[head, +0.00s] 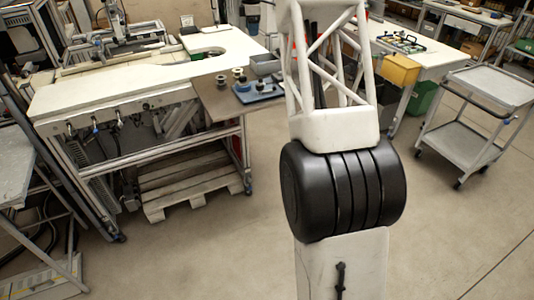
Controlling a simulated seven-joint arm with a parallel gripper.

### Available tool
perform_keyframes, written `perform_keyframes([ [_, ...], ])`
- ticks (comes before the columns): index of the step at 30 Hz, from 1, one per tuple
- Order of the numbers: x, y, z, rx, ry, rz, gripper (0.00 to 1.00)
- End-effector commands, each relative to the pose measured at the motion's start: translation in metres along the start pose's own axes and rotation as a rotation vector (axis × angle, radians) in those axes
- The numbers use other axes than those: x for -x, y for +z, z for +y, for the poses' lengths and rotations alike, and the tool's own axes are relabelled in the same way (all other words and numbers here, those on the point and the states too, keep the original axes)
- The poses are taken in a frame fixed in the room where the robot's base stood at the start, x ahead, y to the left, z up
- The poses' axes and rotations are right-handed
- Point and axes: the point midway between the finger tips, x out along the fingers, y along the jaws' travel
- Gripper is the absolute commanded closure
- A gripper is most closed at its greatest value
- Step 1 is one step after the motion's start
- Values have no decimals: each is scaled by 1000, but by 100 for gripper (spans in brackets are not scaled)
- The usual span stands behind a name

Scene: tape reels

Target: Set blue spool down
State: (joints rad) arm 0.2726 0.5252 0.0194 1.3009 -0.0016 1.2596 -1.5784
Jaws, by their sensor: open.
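No blue spool can be made out for certain. Small dark and light spool-like pieces (221,79) stand on a brown side table (213,98), in the middle of the head view. A flat blue piece (262,95), perhaps a tray, lies to their right with small dark and blue items on it, too small to tell apart. My gripper is not in view. My own arm's white lattice link and thick black joint fill the centre right, and may hide part of the table's right side.
A grey bin (266,65) stands behind the blue piece. A long white workbench (130,82) adjoins the brown table at left, with a wooden pallet (185,180) below. A grey cart (475,110) stands at right. Open floor lies in front.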

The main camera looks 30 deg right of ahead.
Motion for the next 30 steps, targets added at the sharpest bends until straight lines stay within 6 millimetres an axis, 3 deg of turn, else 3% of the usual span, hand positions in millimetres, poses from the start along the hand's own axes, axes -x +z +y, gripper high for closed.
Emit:
perform_keyframes([
  [12,53,-38,-100,-202,32,5,38],
  [30,93,-76,-258,-493,71,26,38],
])
